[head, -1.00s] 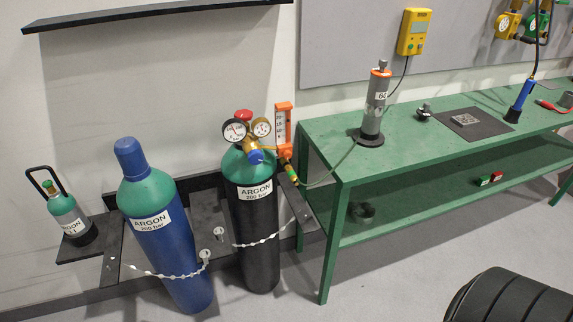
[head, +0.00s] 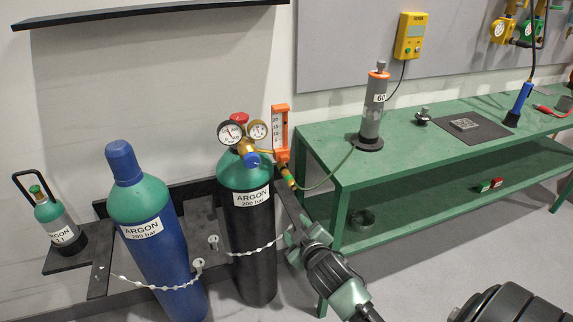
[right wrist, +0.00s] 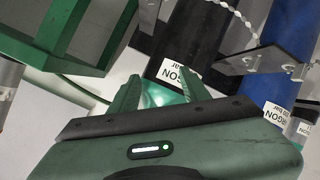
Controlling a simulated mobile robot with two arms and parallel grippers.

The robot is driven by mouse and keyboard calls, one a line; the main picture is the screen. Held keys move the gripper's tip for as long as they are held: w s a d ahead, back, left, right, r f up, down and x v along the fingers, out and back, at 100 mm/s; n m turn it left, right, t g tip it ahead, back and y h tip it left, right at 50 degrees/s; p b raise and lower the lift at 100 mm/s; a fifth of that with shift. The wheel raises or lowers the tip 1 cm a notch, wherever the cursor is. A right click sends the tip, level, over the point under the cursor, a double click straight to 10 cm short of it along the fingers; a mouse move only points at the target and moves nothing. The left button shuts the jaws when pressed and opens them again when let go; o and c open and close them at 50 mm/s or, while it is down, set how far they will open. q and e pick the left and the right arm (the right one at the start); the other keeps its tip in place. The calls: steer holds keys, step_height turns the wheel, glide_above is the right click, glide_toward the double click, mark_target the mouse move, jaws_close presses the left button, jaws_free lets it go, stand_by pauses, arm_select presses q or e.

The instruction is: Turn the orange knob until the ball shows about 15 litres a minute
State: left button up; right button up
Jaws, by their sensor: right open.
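The flowmeter (head: 280,135) has an orange frame and a clear scale tube. It stands upright beside the two-gauge regulator (head: 243,140) on the black argon cylinder (head: 249,235). The ball and its reading are too small to make out. I cannot clearly pick out the orange knob by the flowmeter's base. My right gripper (head: 304,238) is open and empty, below the flowmeter and to the right of the black cylinder, apart from the regulator. In the right wrist view its fingers (right wrist: 158,88) point toward the black cylinder (right wrist: 180,45). My left gripper is not in view.
A blue argon cylinder (head: 155,245) and a small argon bottle (head: 58,218) stand to the left. White chains (head: 258,248) cross the cylinders. A green bench (head: 400,150) is at right, carrying a grey tube (head: 372,112) with a hose (head: 325,180) to the flowmeter.

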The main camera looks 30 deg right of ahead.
mark_target(285, 160)
steer(key=w+d+r+n+t, duration=0.1)
steer(key=w+d+r, duration=0.1)
steer(key=w, duration=0.3)
steer(key=w+d+r+n+t, duration=0.1)
steer(key=w+d+r+t, duration=0.1)
steer(key=w, duration=0.4)
steer(key=w+d+r+n+t, duration=0.1)
steer(key=w+d+r, duration=0.2)
steer(key=w+r, duration=0.2)
steer(key=shift+w+d+t+h, duration=0.3)
steer(key=shift+w+d+t, duration=0.05)
steer(key=shift+w+t, duration=0.05)
jaws_close()
